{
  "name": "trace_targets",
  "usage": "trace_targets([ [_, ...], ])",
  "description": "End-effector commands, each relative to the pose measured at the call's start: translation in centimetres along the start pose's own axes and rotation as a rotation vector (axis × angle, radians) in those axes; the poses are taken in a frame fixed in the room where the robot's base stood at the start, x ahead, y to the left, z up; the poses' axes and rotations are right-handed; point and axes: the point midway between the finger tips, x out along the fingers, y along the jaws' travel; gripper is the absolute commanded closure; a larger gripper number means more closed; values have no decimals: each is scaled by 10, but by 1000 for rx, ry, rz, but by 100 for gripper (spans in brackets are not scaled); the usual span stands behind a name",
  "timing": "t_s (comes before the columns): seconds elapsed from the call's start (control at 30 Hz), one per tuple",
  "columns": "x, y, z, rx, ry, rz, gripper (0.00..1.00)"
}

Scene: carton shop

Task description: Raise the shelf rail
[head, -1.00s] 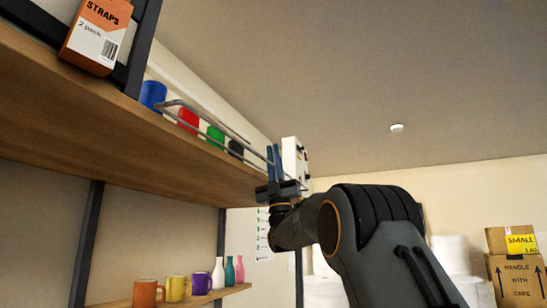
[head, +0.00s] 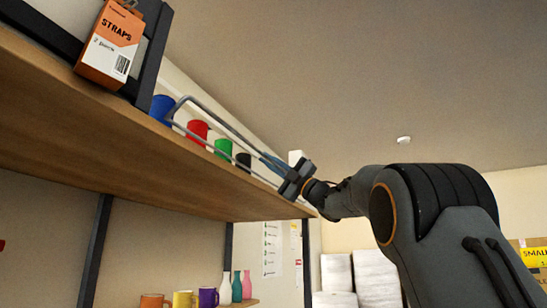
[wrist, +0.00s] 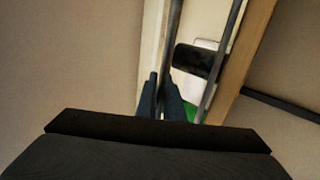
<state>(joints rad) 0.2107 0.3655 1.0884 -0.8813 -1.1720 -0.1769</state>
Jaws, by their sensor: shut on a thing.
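The shelf rail (head: 225,127) is a grey wire frame along the front edge of the upper wooden shelf (head: 130,150). The exact contact is partly hidden by the fingers.
Blue (head: 161,108), red (head: 197,131), green (head: 223,148) and black (head: 243,161) mugs stand behind the rail. A lower shelf holds mugs and bottles (head: 226,288).

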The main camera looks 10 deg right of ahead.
Motion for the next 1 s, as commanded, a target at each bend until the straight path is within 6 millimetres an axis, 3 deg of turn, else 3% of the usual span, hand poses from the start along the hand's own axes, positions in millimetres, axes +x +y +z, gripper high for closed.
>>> trace_targets([
  [0.33,9,-3,0,0,0,-148,100],
  [0.9,10,-6,0,0,2,-177,100],
  [0.93,10,-6,0,0,2,-177,89],
  [1.0,10,-6,0,0,2,-177,77],
])
